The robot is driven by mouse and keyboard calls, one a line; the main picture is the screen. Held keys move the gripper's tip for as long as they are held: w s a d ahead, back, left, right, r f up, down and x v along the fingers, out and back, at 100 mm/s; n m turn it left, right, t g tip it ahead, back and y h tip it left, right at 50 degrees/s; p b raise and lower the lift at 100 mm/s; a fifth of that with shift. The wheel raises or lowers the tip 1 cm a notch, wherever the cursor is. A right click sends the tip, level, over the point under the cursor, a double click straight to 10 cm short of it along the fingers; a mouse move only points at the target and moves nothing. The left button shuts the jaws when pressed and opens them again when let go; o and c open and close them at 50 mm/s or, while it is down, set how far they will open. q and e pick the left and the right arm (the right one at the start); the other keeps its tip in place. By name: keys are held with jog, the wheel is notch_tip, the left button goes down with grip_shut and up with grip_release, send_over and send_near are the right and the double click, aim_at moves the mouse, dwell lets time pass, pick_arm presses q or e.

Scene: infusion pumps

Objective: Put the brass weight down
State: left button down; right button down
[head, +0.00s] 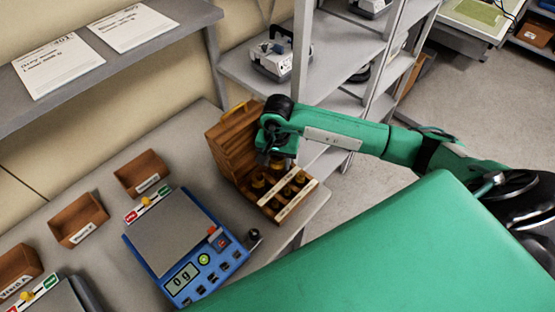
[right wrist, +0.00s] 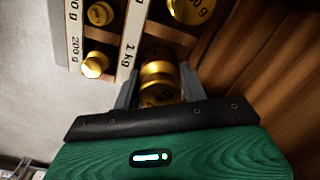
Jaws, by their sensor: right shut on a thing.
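My right gripper (head: 276,160) is over the open wooden weight box (head: 228,142) at the back right of the table. In the right wrist view the right gripper (right wrist: 160,90) is shut on a brass weight (right wrist: 158,72), which sits between its two fingers at the box's compartments. Whether this weight touches the box floor is hidden. Other brass weights stand in the box, near labels reading 1 kg and 200 g (right wrist: 130,45). My left gripper is not in view.
A blue scale (head: 175,235) reading 0 g stands left of the box, with a small dark knob-like object (head: 253,236) beside it. Small wooden bins (head: 77,218) line the table's left. A grey shelf (head: 120,50) with papers hangs above; a metal rack (head: 335,55) stands behind.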

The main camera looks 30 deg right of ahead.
jog(key=c, duration=0.8)
grip_release()
jog(key=shift+r, duration=0.3)
notch_tip(320, 180, up, 10)
jog(key=b, duration=0.3)
jog(key=shift+r+b, duration=0.1)
jog(key=shift+b, duration=0.2)
jog(key=shift+r, duration=0.7)
jog(key=shift+s, duration=0.1)
